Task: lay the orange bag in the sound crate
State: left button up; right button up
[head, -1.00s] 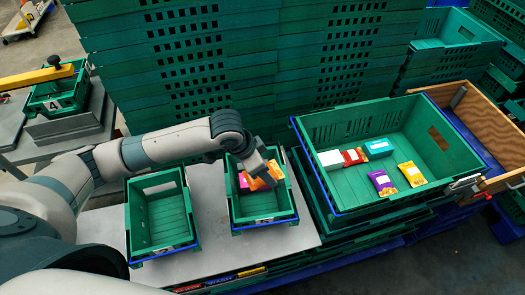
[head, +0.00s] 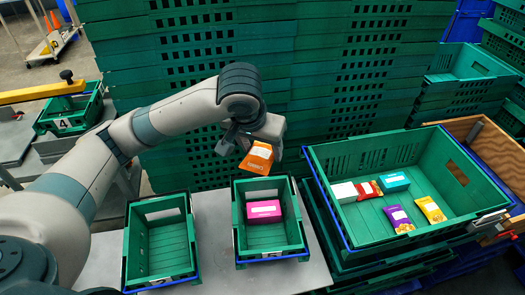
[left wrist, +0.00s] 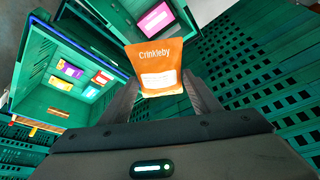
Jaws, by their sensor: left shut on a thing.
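The orange bag (head: 258,160) hangs tilted in my left gripper (head: 252,143), in the air above the far end of the middle small crate (head: 304,235). In the left wrist view the bag (left wrist: 156,70), printed "Crinkleby", sits between the fingers of my left gripper (left wrist: 160,92), which is shut on it. The middle small crate holds a magenta box (head: 263,211). The left small crate (head: 128,245) is green and empty. Which crate is the sound one I cannot tell. My right gripper is not in view.
A large green crate (head: 330,215) at right holds a white box, red and purple packets, a teal box and a yellow packet. Tall green crate stacks (head: 330,70) stand close behind the bag. A small crate marked 4 (head: 75,125) stands at far left.

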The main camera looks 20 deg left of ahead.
aim_at(169, 256)
jog(key=k+j, duration=0.15)
jog(key=j, duration=0.2)
jog(key=k+j, duration=0.15)
jog(key=j, duration=0.2)
jog(key=k+j, duration=0.15)
jog(key=j, duration=0.2)
jog(key=k+j, duration=0.15)
jog(key=j, duration=0.2)
